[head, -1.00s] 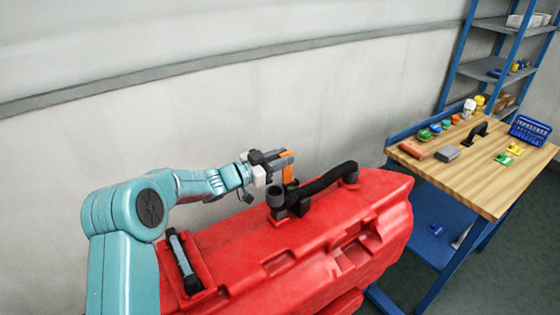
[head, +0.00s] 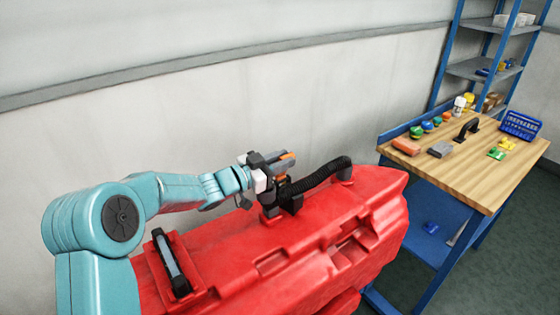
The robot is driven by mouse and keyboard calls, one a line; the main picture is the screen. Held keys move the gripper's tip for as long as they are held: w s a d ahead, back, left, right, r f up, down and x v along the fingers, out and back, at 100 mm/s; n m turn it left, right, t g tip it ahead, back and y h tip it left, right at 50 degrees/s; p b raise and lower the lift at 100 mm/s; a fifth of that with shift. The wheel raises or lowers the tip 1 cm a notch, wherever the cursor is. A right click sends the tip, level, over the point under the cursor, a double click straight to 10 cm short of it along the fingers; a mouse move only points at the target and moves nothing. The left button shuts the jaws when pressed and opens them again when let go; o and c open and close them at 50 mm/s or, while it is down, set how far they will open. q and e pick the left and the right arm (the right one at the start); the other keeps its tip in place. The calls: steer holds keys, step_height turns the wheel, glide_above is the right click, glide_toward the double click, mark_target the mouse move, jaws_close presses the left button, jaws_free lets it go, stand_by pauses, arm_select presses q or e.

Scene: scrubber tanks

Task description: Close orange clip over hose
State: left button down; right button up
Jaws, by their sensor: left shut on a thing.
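The black ribbed hose (head: 323,175) runs along the top of the red tank (head: 290,246), from a dark fitting at its left end to a port at the right. The orange clip (head: 287,156) shows as a small orange piece at the jaws, above the hose's left end. My left gripper (head: 280,164) is shut on the clip at that hose end. The jaws cover most of the clip, so I cannot tell whether it is fully over the hose. My right gripper is out of view.
A wooden-topped blue workbench (head: 466,172) stands at the right with an orange block, a grey block, a black handle and several coloured caps. A blue basket (head: 521,125) sits at its back right. A blue shelf rack (head: 470,70) stands behind. The tank's left recess holds a grey bar.

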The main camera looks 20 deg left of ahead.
arm_select(q)
steer(key=shift+f, duration=0.1)
steer(key=c, duration=1)
jaws_free()
steer(key=shift+o, duration=0.2)
steer(key=b+v, duration=0.2)
steer(key=v, duration=1.4)
steer(key=shift+b, duration=0.4)
steer(key=shift+s+a, duration=0.1)
